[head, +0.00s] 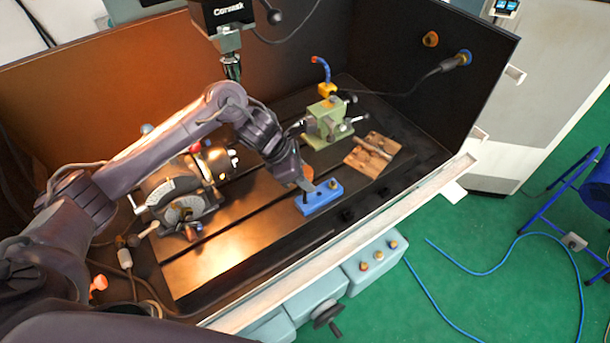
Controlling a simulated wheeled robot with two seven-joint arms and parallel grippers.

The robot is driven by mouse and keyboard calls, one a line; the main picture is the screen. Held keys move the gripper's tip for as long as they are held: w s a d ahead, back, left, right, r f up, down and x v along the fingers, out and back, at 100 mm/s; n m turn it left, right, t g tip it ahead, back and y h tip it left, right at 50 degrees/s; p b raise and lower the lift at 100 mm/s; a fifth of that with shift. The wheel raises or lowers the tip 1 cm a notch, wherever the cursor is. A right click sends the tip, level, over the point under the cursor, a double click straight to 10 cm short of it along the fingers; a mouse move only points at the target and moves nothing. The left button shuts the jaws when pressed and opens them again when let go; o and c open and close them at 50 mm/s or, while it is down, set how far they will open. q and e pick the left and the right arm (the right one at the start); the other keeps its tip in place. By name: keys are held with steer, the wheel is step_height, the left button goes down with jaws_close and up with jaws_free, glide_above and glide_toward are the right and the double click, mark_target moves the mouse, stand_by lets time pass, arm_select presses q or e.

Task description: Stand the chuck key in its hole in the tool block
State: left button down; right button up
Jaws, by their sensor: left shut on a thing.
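The blue tool block (326,199) sits on the dark machine table, right of centre. A small brass-coloured round piece shows at its right end. My left gripper (306,186) reaches in from the left, pointing down, with its fingertips at the block's left part. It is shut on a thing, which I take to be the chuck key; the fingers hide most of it. I cannot tell whether the key is in a hole or just above or in front of the block. The indexing chuck (172,188) stands to the left, partly behind my left arm. My right gripper is not in view.
A green vise-like fixture (328,122) stands behind the block. A wooden board (372,157) with a tool on it lies to the right. A machine head (224,14) hangs above. The pale front rail (345,250) edges the enclosure; the table in front of the chuck is mostly clear.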

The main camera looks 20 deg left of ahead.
arm_select(q)
steer(key=shift+b, duration=0.6)
stand_by(0.6)
stand_by(0.3)
steer(key=shift+f+b, duration=1.35)
steer(key=shift+b, duration=0.25)
steer(key=c, duration=0.9)
jaws_free()
